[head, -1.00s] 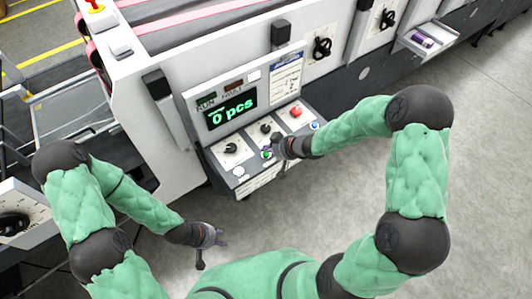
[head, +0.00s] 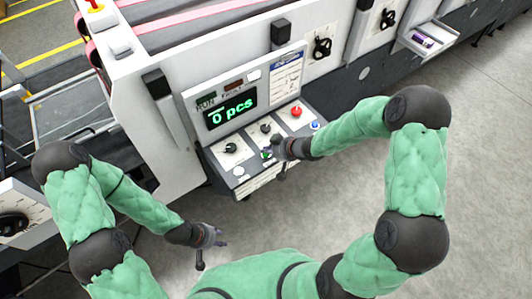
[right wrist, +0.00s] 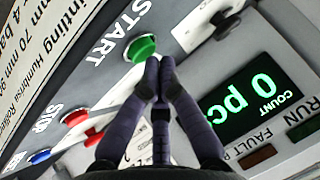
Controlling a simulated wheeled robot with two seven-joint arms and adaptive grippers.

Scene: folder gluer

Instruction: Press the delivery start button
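The green start button (right wrist: 142,48), beside the label START, sits on the sloped control panel (head: 225,183) in the right wrist view. In the head view the green button (head: 267,154) is just left of my right gripper (head: 280,152). My right gripper (right wrist: 159,64) has its fingertips together, holding nothing. The tips are right at the edge of the green button; I cannot tell whether they touch it. My left gripper (head: 212,250) hangs open and empty at the lower left, away from the panel.
A red button (right wrist: 75,117) near the label STOP and a blue button (right wrist: 39,156) are on the same panel. A black selector knob (head: 231,147) is to the left. The display (head: 232,109) reads 0 pcs. Open floor (head: 480,180) lies to the right.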

